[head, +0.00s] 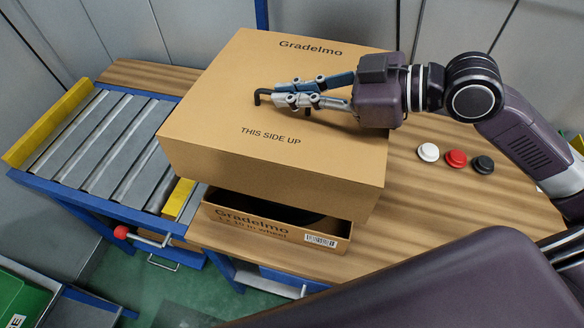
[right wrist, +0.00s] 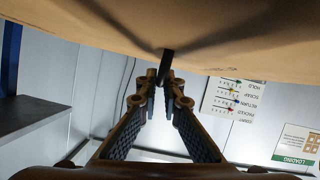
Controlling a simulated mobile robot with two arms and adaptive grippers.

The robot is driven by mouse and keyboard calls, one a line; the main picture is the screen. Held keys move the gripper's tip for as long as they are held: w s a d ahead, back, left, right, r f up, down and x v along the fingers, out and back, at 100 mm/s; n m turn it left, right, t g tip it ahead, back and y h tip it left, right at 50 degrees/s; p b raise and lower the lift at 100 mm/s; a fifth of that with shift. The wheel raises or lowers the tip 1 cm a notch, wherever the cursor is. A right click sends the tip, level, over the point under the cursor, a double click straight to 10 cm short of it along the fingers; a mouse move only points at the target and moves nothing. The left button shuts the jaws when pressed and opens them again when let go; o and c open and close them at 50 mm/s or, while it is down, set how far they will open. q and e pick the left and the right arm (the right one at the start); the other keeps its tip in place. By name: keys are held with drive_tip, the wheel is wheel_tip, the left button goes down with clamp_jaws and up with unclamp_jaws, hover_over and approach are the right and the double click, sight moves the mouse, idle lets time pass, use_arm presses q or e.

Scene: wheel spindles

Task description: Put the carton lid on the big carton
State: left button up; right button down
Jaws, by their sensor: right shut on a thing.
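The carton lid (head: 215,125) is a large brown cardboard cover printed "Gradelmo" and "THIS SIDE UP", top face up. It also fills the top of the right wrist view (right wrist: 60,30). My right gripper (head: 272,97) is over the lid's top, shut on its small black handle (right wrist: 166,64). The big carton (head: 275,235) sits below on the wooden table, printed "Gradelmo" and "1 x 10 in wheel". Its front wall and part of its open top show, with something dark inside. The lid appears raised above the carton and hides most of it. My left gripper is not in view.
A roller conveyor (head: 105,135) with yellow end bars and a blue frame adjoins the table on the left. White (head: 428,152), red (head: 455,158) and black (head: 483,164) buttons are on the right of the wooden table (head: 420,210). Grey wall panels stand behind.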

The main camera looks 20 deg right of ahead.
wheel_tip(320, 180, down, 17)
drive_tip(key=p, duration=0.1)
drive_tip(key=shift+f, duration=0.2)
drive_tip(key=c, duration=2.4)
unclamp_jaws()
drive_tip(key=o, duration=0.3)
drive_tip(key=b+v, duration=0.3)
drive_tip(key=v, duration=0.9)
drive_tip(key=shift+b, duration=0.35)
